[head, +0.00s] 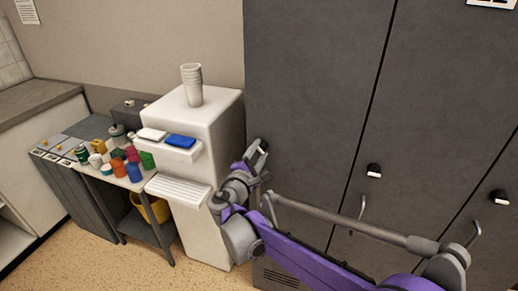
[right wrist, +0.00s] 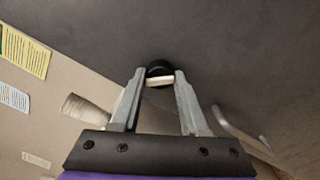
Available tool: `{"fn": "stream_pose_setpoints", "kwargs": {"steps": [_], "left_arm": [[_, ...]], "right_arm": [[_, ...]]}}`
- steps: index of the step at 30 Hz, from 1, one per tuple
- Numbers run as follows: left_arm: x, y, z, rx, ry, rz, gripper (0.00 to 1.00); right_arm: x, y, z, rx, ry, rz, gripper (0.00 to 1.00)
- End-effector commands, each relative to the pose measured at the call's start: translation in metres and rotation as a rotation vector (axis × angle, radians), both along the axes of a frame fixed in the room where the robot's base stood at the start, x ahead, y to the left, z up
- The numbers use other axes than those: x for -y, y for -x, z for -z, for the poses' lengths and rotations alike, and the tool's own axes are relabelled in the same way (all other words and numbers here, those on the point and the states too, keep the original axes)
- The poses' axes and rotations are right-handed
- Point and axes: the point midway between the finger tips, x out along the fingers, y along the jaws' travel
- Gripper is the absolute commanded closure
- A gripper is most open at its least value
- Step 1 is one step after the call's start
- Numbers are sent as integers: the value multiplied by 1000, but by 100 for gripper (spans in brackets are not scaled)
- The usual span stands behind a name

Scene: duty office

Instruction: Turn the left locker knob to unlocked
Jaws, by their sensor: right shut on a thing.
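The left locker knob (right wrist: 158,71) is small and black with a white bar across it, on the dark grey locker front (head: 310,80). In the right wrist view it sits between my fingertips, and the white bar lies roughly level across the picture. My right gripper (head: 259,158) is shut on this knob; it also shows in the right wrist view (right wrist: 160,82), its two grey fingers on either side. In the head view the gripper mostly hides the knob. My left gripper is not in view.
Two more knobs, a middle one (head: 374,170) and a right one (head: 499,196), sit on the other doors. A door handle (right wrist: 238,125) is right of my fingers. Left of the locker stands a white dispenser (head: 222,125) with stacked cups (head: 192,85), then a cluttered side table (head: 110,177).

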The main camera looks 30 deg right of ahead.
Motion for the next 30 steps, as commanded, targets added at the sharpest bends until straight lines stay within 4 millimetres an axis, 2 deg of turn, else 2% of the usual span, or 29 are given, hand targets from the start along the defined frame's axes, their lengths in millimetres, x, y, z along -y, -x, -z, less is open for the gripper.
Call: {"fn": "stream_pose_setpoints", "kwargs": {"steps": [18, 30], "left_arm": [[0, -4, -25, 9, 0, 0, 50], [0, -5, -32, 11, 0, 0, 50]], "right_arm": [[0, 0, -1, 416, -355, 0, 100], [0, 0, 0, 552, -471, 0, 100]]}}
